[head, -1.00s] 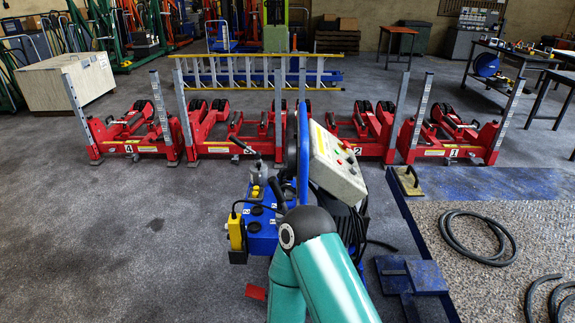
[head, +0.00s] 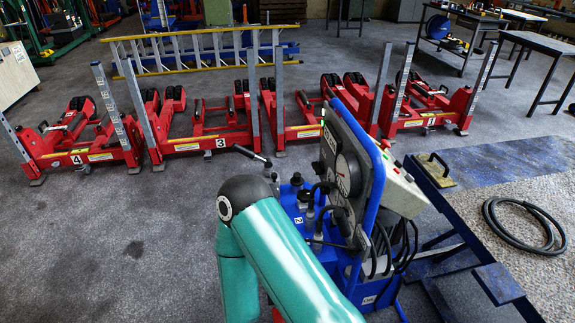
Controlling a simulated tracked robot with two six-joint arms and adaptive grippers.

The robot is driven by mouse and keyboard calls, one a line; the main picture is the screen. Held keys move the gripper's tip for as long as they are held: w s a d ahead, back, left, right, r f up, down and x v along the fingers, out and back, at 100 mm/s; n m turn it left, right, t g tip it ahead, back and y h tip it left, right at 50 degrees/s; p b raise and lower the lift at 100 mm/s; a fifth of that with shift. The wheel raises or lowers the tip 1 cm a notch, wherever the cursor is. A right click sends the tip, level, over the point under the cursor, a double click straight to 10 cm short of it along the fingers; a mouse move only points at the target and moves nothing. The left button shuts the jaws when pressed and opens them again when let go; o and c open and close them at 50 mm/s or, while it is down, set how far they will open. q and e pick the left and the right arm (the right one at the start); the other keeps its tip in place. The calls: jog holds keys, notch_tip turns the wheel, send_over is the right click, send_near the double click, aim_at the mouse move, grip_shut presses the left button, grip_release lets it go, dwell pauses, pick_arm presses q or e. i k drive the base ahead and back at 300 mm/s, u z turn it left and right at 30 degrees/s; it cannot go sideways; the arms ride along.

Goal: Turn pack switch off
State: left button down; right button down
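The blue power pack (head: 375,285) stands on the floor right of centre. Its upright panel (head: 345,160) carries a round gauge and faces left. A cream control box (head: 402,190) with small red and green buttons sits on its right side. I cannot pick out which control is the pack switch, or its position. Dark levers and hoses (head: 318,205) stand on the pack's near left part. One teal arm of mine rises from the bottom, bends at its dark joint and covers part of the pack. Neither gripper can be seen.
Red jack columns (head: 85,145) stand in a row behind the pack, with a yellow ladder (head: 205,47) beyond. A blue-edged platform (head: 500,165) with a coiled black hose (head: 525,225) lies to the right. The grey floor at left is clear.

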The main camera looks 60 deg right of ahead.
aim_at(319, 168)
jog(key=i, duration=1.25)
jog(key=z, duration=3)
